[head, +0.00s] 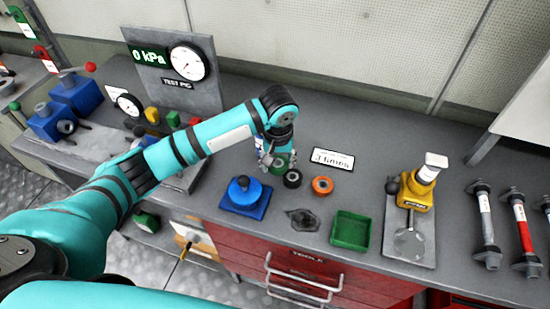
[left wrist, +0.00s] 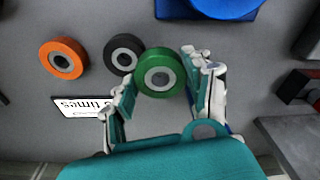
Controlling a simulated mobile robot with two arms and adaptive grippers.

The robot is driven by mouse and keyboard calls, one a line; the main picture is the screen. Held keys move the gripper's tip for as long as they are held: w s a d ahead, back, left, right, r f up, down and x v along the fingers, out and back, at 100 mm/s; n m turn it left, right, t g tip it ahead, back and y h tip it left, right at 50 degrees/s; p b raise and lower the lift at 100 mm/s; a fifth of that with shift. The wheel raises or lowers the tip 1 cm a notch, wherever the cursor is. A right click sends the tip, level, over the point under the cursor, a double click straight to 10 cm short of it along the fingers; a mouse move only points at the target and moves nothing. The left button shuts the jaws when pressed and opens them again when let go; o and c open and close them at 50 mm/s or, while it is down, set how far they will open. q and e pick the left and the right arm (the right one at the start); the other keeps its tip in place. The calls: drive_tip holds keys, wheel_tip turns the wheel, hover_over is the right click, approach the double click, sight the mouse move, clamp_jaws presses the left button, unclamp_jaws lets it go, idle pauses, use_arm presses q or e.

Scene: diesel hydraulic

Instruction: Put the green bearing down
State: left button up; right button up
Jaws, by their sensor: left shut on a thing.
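The green bearing (left wrist: 160,72) is a thick ring with a metal centre. My left gripper (left wrist: 160,85) is shut on it, one finger on each side, in the left wrist view. In the head view the left gripper (head: 275,160) points down at the bench, and part of the green bearing (head: 282,161) shows beneath its fingers. A black bearing (left wrist: 123,54) lies right beside the green one. I cannot tell whether the green bearing touches the bench top. My right gripper is not in view.
An orange bearing (head: 322,185) lies right of the black one. A blue block (head: 245,197) stands front left, a green tray (head: 350,231) front right, and a "3 times" sign (head: 332,159) behind. A yellow device (head: 416,191) stands further right.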

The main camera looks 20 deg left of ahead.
use_arm(q)
drive_tip(key=shift+w+a, duration=0.5)
drive_tip(key=shift+w, duration=0.3)
drive_tip(key=f, duration=0.1)
drive_tip(key=f+p, duration=0.1)
drive_tip(key=f, duration=0.1)
drive_tip(key=shift+w+a+f+p, duration=0.15)
drive_tip(key=shift+w+a+p, duration=0.2)
drive_tip(key=shift+f, duration=0.2)
drive_tip(key=shift+f, duration=0.2)
drive_tip(key=o, duration=1.2)
